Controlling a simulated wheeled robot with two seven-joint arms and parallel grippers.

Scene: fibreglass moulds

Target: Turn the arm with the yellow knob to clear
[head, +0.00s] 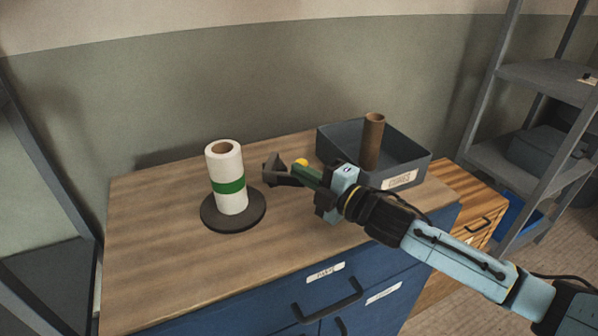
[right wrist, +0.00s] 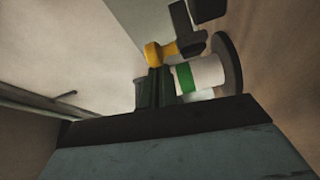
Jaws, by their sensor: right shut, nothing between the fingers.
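The yellow knob (head: 301,162) shows just behind my right gripper's fingers in the head view. A dark arm with a wedge-shaped end (head: 275,167) stands to its left, over the bench and right of the roll. My right gripper (head: 300,174) is shut, with its green fingers empty at the knob. In the right wrist view the knob (right wrist: 154,54) is right at the fingertips (right wrist: 154,74); I cannot tell whether they touch. A white roll with a green band (head: 227,170) stands upright on a round dark base (head: 213,218). My left gripper is not in view.
A grey bin (head: 413,158) holding an upright brown tube (head: 373,142) stands at the bench's back right. The wooden bench top (head: 150,260) is clear at the left and front. Grey shelving (head: 550,85) stands at the right.

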